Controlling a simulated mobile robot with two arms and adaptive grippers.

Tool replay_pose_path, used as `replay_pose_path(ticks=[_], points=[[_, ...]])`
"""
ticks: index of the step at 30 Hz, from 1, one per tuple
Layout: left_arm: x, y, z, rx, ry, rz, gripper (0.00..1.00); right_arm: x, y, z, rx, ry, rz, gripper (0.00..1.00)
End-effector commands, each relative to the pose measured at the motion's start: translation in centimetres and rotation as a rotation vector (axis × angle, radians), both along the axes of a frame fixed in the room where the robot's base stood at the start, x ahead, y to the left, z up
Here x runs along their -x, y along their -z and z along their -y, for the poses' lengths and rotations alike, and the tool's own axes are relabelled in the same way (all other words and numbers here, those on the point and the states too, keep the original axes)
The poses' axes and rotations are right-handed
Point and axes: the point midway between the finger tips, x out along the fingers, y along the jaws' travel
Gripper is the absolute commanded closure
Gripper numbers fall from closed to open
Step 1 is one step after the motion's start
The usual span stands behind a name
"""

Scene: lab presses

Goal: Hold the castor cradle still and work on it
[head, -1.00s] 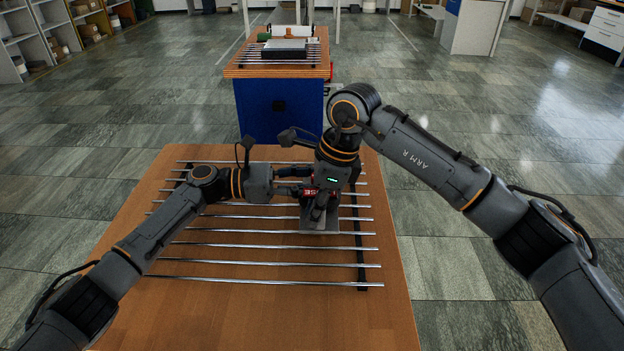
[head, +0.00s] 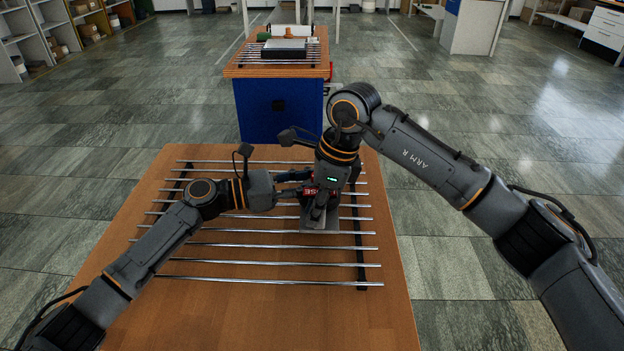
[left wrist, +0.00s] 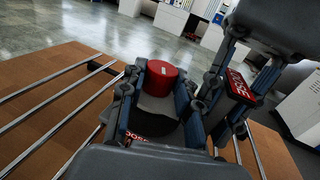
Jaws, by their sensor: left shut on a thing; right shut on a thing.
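The castor cradle, seen as a grey block (head: 320,226), sits on the rods of a rack on the table, mostly covered by my grippers. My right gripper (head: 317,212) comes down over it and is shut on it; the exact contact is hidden. My left gripper (head: 292,184) reaches in from the left, close beside the right one. In the left wrist view, a red-topped piece (left wrist: 158,80) with a pale grey body stands between the left gripper's fingers (left wrist: 158,100), which are shut on it. How it joins the cradle cannot be seen. My right gripper (left wrist: 232,100) stands just right of it.
The rod rack (head: 265,245) covers much of the wooden table (head: 385,325); the table's front part is bare. A blue cabinet (head: 280,105) with a second rack and several items stands behind. Shelves line the back left. Open floor lies on both sides.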

Motion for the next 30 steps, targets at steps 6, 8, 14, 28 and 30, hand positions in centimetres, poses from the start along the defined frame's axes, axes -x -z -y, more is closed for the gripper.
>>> replay_pose_path(ticks=[6,8,14,28,30], points=[[0.05,0.13,-0.10,-0.001,-0.063,0.001,0.99,0.13,-0.19,-0.20,-0.004,-0.005,0.000,1.00],[0.02,0.11,-0.12,-0.001,-0.066,0.001,0.99,0.13,-0.19,-0.20,-0.004,-0.005,0.000,1.00],[-0.01,0.09,-0.14,-0.001,-0.065,0.001,0.99,0.14,-0.20,-0.21,-0.005,-0.005,0.000,1.00],[0.08,-0.03,-0.06,0.000,-0.061,0.003,0.57,0.03,-0.17,-0.11,-0.003,-0.003,0.002,1.00],[0.09,-0.04,-0.05,0.000,-0.060,0.003,0.57,0.02,-0.16,-0.10,-0.003,-0.003,0.002,1.00]])
